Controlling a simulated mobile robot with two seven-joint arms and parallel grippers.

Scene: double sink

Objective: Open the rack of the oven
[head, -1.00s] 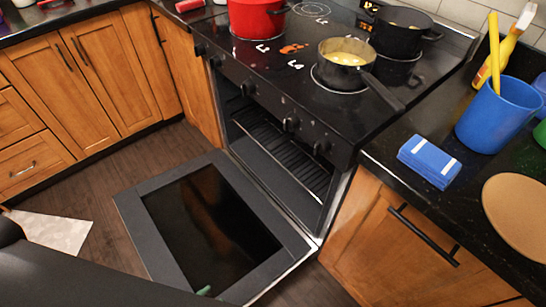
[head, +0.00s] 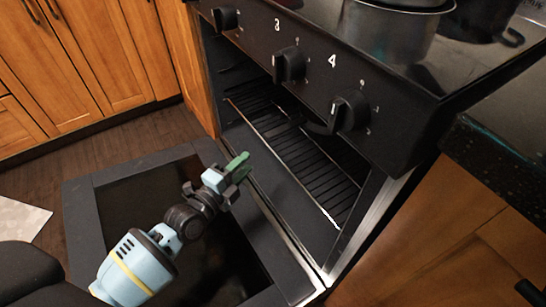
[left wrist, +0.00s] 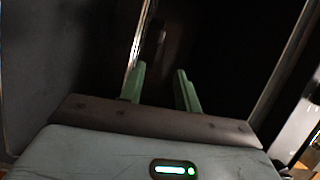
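The oven rack (head: 305,160) is a dark wire grid inside the oven cavity, with a shiny front rail. It sits within the cavity. The oven door (head: 84,225) is folded down flat in front. My left gripper (head: 238,168) is over the door near the cavity opening, below and left of the rack's front rail, apart from it. In the left wrist view its two green fingers (left wrist: 160,88) stand apart with nothing between them. That view is dark; a thin bright edge runs past the left finger, and I cannot tell what it belongs to. My right gripper is not in view.
The knobbed control panel (head: 290,65) overhangs the cavity. A pot (head: 390,30) stands on the stove above. Wooden cabinets flank the oven, with a black handle (head: 532,293) at the lower right. A pale sheet (head: 20,222) lies on the floor at left.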

